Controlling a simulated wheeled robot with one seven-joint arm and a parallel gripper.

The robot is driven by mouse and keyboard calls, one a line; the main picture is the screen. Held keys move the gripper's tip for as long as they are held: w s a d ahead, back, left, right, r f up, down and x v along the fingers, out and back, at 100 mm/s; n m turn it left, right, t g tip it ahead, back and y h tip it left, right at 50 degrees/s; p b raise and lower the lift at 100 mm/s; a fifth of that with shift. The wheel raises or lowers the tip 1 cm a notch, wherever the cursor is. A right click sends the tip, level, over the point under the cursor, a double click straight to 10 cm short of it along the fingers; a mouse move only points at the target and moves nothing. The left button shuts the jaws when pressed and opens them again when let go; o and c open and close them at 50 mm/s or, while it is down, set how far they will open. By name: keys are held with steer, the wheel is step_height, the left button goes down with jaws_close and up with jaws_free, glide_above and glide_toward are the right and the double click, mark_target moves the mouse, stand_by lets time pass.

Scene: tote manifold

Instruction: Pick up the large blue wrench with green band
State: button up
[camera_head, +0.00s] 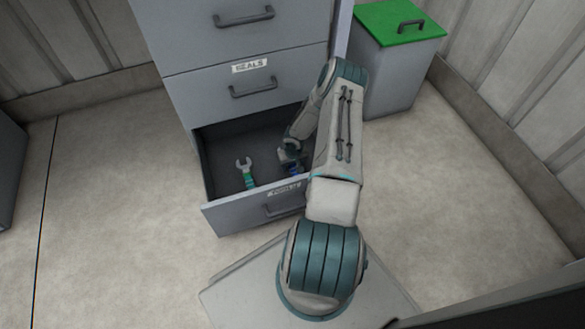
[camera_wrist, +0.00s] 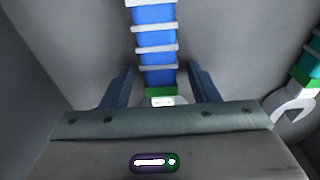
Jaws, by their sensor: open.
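The blue wrench (camera_wrist: 155,45) with a green band lies in the open bottom drawer (camera_head: 227,216). In the wrist view its blue handle with pale rings runs up from between my gripper's fingers, and the green band sits close to the palm. In the head view only a small blue part (camera_head: 293,169) shows beside my gripper (camera_head: 291,158). In the wrist view my gripper (camera_wrist: 165,88) is open, with one finger on each side of the handle. I cannot tell whether the fingers touch it. Its lower end is hidden behind the gripper body.
A second wrench, green with a pale open jaw (camera_head: 247,173), lies left in the same drawer; its jaw also shows at the right of the wrist view (camera_wrist: 292,105). Drawer walls surround my gripper. A grey bin with a green lid (camera_head: 390,22) stands right of the cabinet (camera_head: 225,40).

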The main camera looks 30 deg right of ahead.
steer(key=c, duration=1.2)
